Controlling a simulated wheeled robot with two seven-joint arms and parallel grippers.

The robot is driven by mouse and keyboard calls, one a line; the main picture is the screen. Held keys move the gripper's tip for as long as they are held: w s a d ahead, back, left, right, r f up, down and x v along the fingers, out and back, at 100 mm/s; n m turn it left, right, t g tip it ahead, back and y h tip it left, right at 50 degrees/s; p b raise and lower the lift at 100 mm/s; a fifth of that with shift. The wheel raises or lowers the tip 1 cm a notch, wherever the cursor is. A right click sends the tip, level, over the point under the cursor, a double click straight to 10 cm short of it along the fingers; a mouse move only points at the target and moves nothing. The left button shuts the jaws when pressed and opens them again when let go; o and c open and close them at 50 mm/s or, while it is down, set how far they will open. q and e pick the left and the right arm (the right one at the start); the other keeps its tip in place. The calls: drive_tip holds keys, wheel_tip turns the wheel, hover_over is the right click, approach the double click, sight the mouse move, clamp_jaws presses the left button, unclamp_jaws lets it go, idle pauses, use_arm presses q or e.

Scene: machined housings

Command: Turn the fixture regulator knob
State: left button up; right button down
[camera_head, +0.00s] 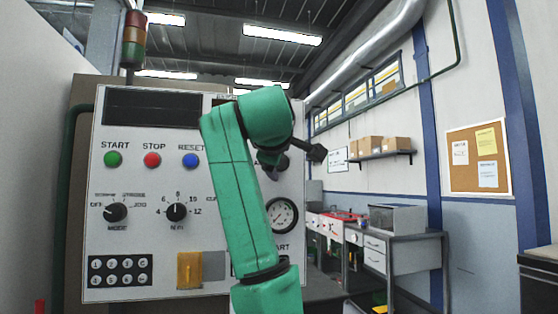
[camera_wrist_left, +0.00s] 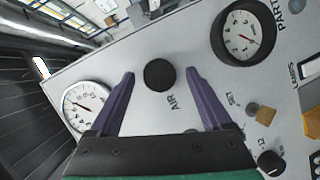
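The control panel (camera_head: 150,235) stands in front of me. In the left wrist view a round black knob (camera_wrist_left: 159,75) with the label AIR beside it sits on the panel face. My left gripper (camera_wrist_left: 160,72) is open, its two purple fingers on either side of this knob, with visible gaps to both. I cannot tell how far the fingertips stand from the panel face. In the head view my green arm covers much of the knob area, and the fingers are not clear. My right gripper is not in view.
One gauge (camera_wrist_left: 243,32), labelled PART, and another gauge (camera_wrist_left: 86,106) flank the knob in the wrist view. The head view shows green (camera_head: 113,159), red (camera_head: 152,160) and blue (camera_head: 190,160) buttons, two selector dials and a yellow block (camera_head: 189,270). A workbench (camera_head: 400,245) stands right.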

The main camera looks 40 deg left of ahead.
use_arm(q)
drive_tip(key=b+v, duration=0.3)
drive_tip(key=v, duration=1.1)
drive_tip(key=shift+s+d, duration=0.15)
drive_tip(key=shift+s, duration=0.05)
